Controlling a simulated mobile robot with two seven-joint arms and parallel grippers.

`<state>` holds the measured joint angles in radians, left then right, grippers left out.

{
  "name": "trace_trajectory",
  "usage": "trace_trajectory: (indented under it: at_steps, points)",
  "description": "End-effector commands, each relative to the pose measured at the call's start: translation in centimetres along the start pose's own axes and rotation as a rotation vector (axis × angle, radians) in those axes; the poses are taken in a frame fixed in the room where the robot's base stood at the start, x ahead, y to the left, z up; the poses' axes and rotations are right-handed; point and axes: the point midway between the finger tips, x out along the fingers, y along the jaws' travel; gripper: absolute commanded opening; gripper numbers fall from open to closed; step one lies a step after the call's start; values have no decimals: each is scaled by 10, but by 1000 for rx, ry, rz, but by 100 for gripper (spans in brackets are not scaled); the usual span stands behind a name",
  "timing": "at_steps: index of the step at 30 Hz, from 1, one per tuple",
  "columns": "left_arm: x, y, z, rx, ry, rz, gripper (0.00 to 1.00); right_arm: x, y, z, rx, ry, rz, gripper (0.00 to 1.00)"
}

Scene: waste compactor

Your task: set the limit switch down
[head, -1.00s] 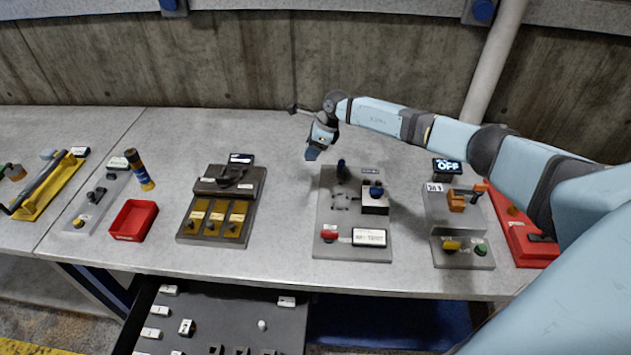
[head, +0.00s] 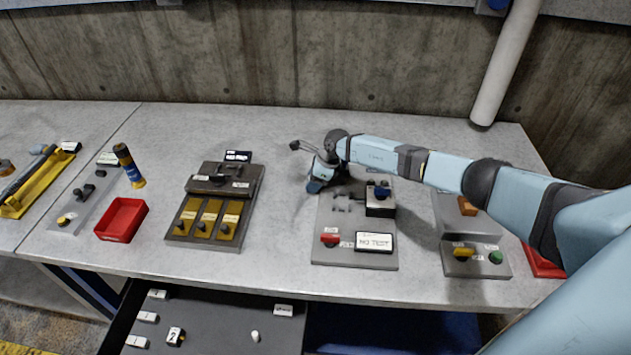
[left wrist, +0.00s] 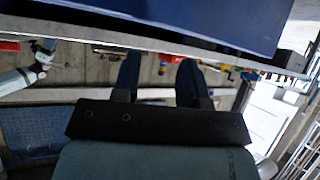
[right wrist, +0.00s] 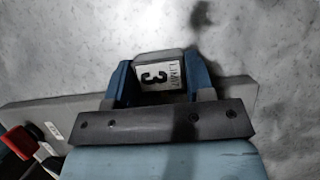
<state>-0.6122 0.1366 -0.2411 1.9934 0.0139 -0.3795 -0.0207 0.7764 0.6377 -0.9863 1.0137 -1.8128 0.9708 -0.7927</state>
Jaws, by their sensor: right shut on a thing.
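The limit switch (right wrist: 155,72), a small dark block with a white label reading LIMIT 3, sits between the two blue fingers of my right gripper (right wrist: 160,68) in the right wrist view. The gripper is shut on it. In the head view my right gripper (head: 316,186) points down, low over the bench at the upper left corner of the grey test board (head: 335,256). The switch cannot be made out there, and I cannot tell whether it touches the bench. My left gripper (left wrist: 160,80) is open and empty in the left wrist view, below the bench edge.
The test board carries a red switch (head: 330,239) and a NO TEST display (head: 374,242). A panel with brass plates (head: 210,218) and a red tray (head: 121,219) stand to the left. Bare bench (head: 285,190) lies between panel and board. An open drawer (head: 225,325) is below.

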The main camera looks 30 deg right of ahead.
Motion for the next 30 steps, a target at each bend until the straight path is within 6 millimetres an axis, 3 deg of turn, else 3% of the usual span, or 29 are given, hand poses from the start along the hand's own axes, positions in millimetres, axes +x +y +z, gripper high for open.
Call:
trace_trajectory:
  at_steps: [8,9,12,23,30]
  points:
    - [1,-4,4,4,0,-5,39,4,0,-3,0,2,1,18]
    - [1,-4,5,4,0,-6,39,4,0,-3,0,2,1,51]
    - [1,-5,5,4,-2,-7,39,3,0,-2,0,2,1,74]
    - [-2,-5,0,4,-3,-7,39,-2,0,0,0,2,1,74]
    - [-20,-7,-28,8,3,-17,39,-49,0,2,0,3,0,74]
